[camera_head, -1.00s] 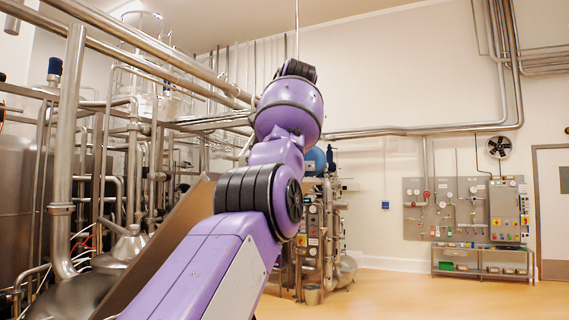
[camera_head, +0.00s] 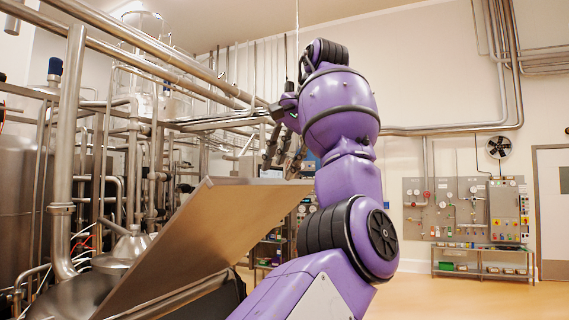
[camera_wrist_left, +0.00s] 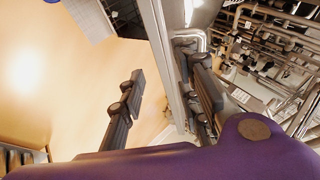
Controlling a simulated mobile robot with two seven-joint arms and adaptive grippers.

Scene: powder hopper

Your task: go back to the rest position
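My left gripper (camera_head: 283,152) hangs from the purple left arm with its dark fingers pointing down, just above the upper right edge of a tilted flat metal panel (camera_head: 205,232). In the left wrist view the gripper (camera_wrist_left: 165,95) has its fingers spread wide apart. A long grey edge (camera_wrist_left: 163,60) runs between the fingers in that view; I cannot tell whether either finger touches it. Nothing is held. The panel's lower end and what lies under it are partly hidden. My right gripper is not in view.
Steel pipes (camera_head: 66,150) and tanks crowd the left side. A wall panel with gauges (camera_head: 445,205) and a low bench (camera_head: 482,262) stand at the back right. The floor (camera_head: 440,295) at the right is clear.

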